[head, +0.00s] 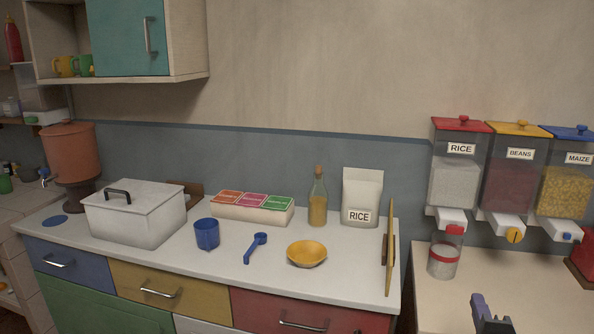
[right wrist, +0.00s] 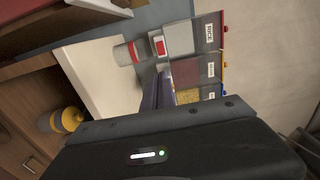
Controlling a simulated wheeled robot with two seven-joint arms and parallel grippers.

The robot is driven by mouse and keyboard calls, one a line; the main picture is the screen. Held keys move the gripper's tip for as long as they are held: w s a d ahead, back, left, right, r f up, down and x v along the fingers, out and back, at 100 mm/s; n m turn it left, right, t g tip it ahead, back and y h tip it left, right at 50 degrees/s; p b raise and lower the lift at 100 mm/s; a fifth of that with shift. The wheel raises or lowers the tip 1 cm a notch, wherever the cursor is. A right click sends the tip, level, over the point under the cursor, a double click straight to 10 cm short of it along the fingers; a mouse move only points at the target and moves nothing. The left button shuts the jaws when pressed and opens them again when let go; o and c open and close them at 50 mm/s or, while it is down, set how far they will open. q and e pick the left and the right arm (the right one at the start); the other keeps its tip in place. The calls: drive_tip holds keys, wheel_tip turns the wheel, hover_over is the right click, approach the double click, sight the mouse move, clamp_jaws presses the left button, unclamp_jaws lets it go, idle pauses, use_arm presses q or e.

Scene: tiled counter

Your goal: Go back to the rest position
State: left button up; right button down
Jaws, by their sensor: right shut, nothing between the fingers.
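My right gripper (head: 488,312) shows at the bottom right of the head view, over the front of the right counter (head: 450,305). Its fingers are together and hold nothing. In the right wrist view the dark fingers (right wrist: 158,92) point toward the dispensers. That jar also shows in the right wrist view (right wrist: 124,54). My left gripper is in neither view.
Rice (head: 455,180), beans (head: 512,185) and maize (head: 565,190) dispensers hang on the wall. A red object (head: 583,268) stands far right.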

drive_tip(key=s+a+f+n+g+y, duration=0.25)
drive_tip(key=a+f+n, duration=0.25)
drive_tip(key=f, duration=0.5)
drive_tip(key=s+a+f+n+g+y+p, duration=0.1)
drive_tip(key=a+f+n+g+y, duration=0.1)
drive_tip(key=a+f+n+g, duration=0.5)
drive_tip(key=s+a+f+n+y, duration=0.2)
drive_tip(key=a+f+n+y, duration=0.15)
drive_tip(key=f, duration=0.85)
use_arm(q)
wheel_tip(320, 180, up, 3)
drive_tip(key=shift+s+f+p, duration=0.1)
drive_tip(key=shift+p, duration=0.8)
use_arm(e)
drive_tip(key=s+a+f+n+g+y, duration=0.1)
drive_tip(key=s+a+f+n+g, duration=0.1)
drive_tip(key=s+a+f, duration=0.4)
drive_tip(key=s+a+f+n+g+y, duration=0.1)
drive_tip(key=s+a+f+g, duration=0.4)
drive_tip(key=s+a, duration=0.6)
drive_tip(key=shift+s+f+n, duration=0.45)
drive_tip(key=shift+s+n, duration=0.05)
drive_tip(key=shift+n, duration=0.25)
